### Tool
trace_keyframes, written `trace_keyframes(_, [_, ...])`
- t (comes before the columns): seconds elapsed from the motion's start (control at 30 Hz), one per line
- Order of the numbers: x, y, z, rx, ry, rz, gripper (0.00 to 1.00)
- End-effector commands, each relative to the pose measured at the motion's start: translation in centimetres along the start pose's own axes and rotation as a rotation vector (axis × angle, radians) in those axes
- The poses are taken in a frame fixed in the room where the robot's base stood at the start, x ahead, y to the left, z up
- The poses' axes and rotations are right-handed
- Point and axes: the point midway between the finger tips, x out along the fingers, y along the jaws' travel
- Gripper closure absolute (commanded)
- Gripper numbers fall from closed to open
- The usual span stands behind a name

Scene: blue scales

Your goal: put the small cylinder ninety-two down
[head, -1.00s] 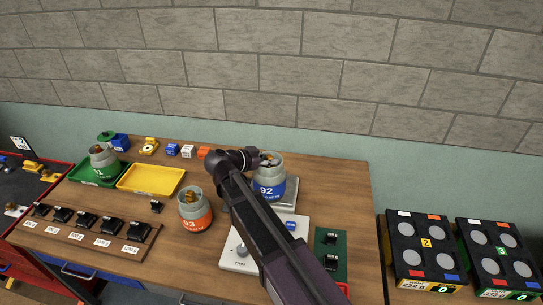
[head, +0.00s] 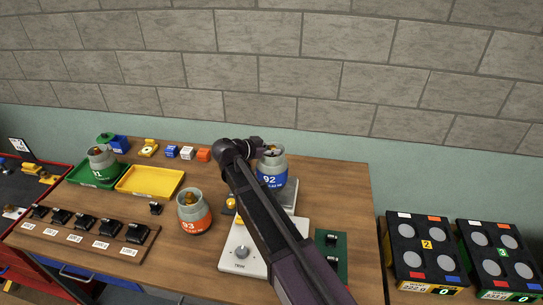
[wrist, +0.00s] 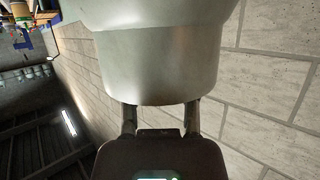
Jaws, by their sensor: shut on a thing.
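The small cylinder ninety-two (head: 271,169), grey with a blue band marked 92, is at the back right of the wooden table, by the grey scale plate (head: 291,189). I cannot tell whether it touches the plate or hangs above it. My gripper (wrist: 161,108) is shut on it. In the wrist view its pale grey body (wrist: 160,65) fills the space above and between the fingers. In the head view my arm hides the fingers and part of the scale.
Cylinder 93 (head: 194,213), with an orange band, stands left of my arm. Cylinder 91 (head: 101,158) is in a green tray (head: 82,176) beside a yellow tray (head: 150,181). A white panel with a knob (head: 238,256) lies in front. Table at the back right is bare.

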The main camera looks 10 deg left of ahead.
Motion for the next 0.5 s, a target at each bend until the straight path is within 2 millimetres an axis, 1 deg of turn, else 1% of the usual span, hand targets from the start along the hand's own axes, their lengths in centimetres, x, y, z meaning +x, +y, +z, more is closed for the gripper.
trace_keyframes(0.17, [0.9, -1.0, -0.3, 0.000, 0.003, 0.000, 1.00])
trace_keyframes(0.5, [1.6, -0.8, 2.1, -0.001, 0.003, -0.001, 1.00])
